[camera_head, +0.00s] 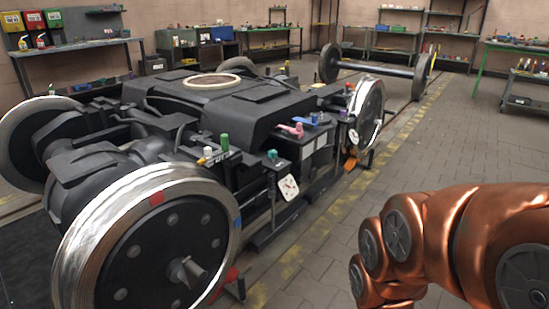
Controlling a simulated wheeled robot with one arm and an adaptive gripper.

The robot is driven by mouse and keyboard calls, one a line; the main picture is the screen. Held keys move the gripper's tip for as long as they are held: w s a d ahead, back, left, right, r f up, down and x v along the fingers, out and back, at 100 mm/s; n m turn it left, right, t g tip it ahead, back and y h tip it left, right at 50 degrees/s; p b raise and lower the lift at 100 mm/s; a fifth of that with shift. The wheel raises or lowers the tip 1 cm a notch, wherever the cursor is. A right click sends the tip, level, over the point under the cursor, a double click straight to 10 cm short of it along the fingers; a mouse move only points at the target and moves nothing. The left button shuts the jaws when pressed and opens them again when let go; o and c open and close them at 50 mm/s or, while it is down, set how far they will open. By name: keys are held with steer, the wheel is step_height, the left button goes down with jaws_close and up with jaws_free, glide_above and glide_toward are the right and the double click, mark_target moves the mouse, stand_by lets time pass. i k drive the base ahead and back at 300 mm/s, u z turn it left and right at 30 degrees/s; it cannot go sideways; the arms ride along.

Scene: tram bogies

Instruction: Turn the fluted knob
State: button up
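Several small coloured controls sit along the near side of the dark bogie (180,110). A teal knob-like piece (272,155) stands on a small dark box. Left of it are a green upright cylinder (224,142) and a small white-and-yellow piece (207,154). Behind it are a pink lever-like piece (292,129) and a blue piece (314,118). They are too small to tell which one is fluted. My copper-coloured arm fills the lower right, apart from the bogie. My gripper is out of view.
A white dial plate (288,187) hangs below the teal piece. A large steel wheel (150,240) stands at the near left. A loose wheelset (375,68) stands on the track behind. Open paved floor (425,140) lies right of the yellow line.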

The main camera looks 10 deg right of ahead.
mark_target(272, 153)
steer(key=u, duration=0.85)
steer(key=i, duration=1.55)
steer(key=z, duration=0.35)
